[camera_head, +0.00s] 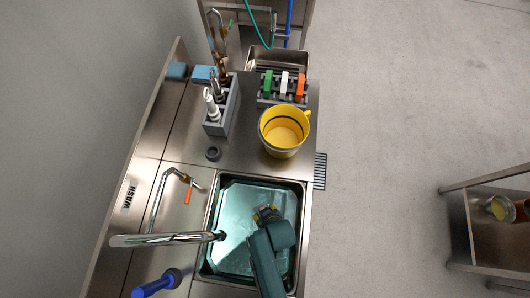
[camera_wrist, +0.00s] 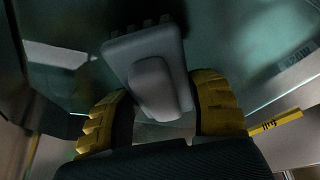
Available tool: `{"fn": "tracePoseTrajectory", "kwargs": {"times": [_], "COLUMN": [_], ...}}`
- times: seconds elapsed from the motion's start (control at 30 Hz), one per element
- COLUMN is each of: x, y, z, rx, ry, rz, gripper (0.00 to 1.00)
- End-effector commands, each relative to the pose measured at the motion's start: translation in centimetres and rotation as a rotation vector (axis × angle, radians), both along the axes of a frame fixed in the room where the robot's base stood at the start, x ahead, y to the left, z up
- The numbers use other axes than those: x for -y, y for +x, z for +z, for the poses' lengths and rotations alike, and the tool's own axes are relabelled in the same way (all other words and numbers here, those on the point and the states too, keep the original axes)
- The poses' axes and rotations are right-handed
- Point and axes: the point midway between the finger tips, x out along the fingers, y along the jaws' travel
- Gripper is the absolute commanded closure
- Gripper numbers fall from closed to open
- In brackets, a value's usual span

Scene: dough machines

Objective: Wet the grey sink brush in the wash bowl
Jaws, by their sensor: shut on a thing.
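The wash bowl (camera_head: 231,194) is a steel sink basin with a teal, water-like surface, beside the WASH label in the head view. My gripper (camera_head: 266,212) reaches down over this basin from its lower right. In the wrist view, my gripper's (camera_wrist: 162,90) ridged yellow fingers are shut on the grey sink brush (camera_wrist: 144,46). The brush's rounded grip lies between them, and its block-like head points away from my gripper over the teal surface. In the head view the brush is hidden by my gripper and arm. I cannot tell whether the head touches the water.
A chrome tap (camera_head: 165,239) reaches over the basin's left side. A blue-handled tool (camera_head: 156,284) lies lower left. Behind the basin stand a yellow pot (camera_head: 284,151), a grey caddy with bottles (camera_head: 232,112) and a rack of coloured tools (camera_head: 283,101).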

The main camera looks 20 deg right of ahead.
Motion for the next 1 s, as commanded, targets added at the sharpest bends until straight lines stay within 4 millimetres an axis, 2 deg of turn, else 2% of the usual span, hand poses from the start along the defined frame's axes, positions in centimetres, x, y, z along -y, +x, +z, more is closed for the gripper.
{"fn": "tracePoseTrajectory", "kwargs": {"times": [0.03,1.0], "x": [0.0,0.0], "y": [0.0,0.0], "z": [1.2,10.8], "rx": [0.001,0.001], "ry": [0.000,0.000], "rz": [0.000,0.000], "gripper": [0.77,0.77]}}
